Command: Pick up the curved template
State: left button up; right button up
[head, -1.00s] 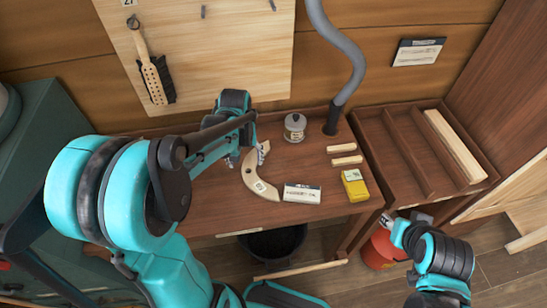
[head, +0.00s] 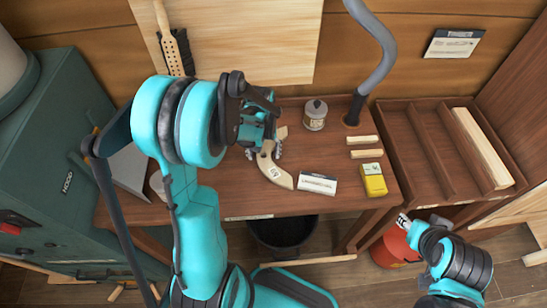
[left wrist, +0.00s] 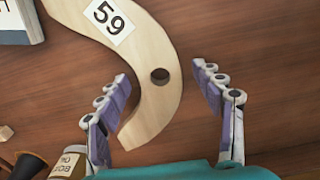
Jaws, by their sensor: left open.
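The curved template (head: 279,178) is a pale wooden arc with a number label, lying on the brown workbench (head: 225,197). In the left wrist view the template (left wrist: 150,40) shows the label 59 and a round hole. My left gripper (head: 264,153) is over its far part and hides some of it. In the left wrist view my left gripper (left wrist: 160,71) is open, with one finger on each side of the template near the hole. I cannot tell whether the fingers touch it. My right gripper (head: 403,222) is low at the right, away from the template; its jaws are unclear.
A white labelled box (head: 318,183) lies close to the template's near end. A lidded jar (head: 315,115), two pale blocks (head: 362,140) and a yellow box (head: 374,180) stand to the right. A grey hose (head: 378,45) rises behind. A divided tray (head: 428,140) is farther right.

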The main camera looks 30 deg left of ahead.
pick_arm(q)
jog(key=shift+r, duration=0.1)
jog(key=c, duration=1.5)
jog(key=shift+r, duration=0.1)
notch_tip(320, 180, up, 4)
jog(key=shift+r+p, duration=0.25)
jog(key=shift+p, duration=0.85)
jog(key=d+r+p, duration=0.1)
jog(key=d+r, duration=0.1)
jog(key=d, duration=0.2)
jog(key=d+r, duration=0.2)
jog(key=d, duration=0.1)
jog(key=d+r+p, duration=0.1)
jog(key=d+r, duration=0.1)
jog(key=d, duration=0.2)
jog(key=shift+s+d+r+p, duration=0.15)
jog(key=shift+s+d+p, duration=0.15)
jog(key=shift+d, duration=0.05)
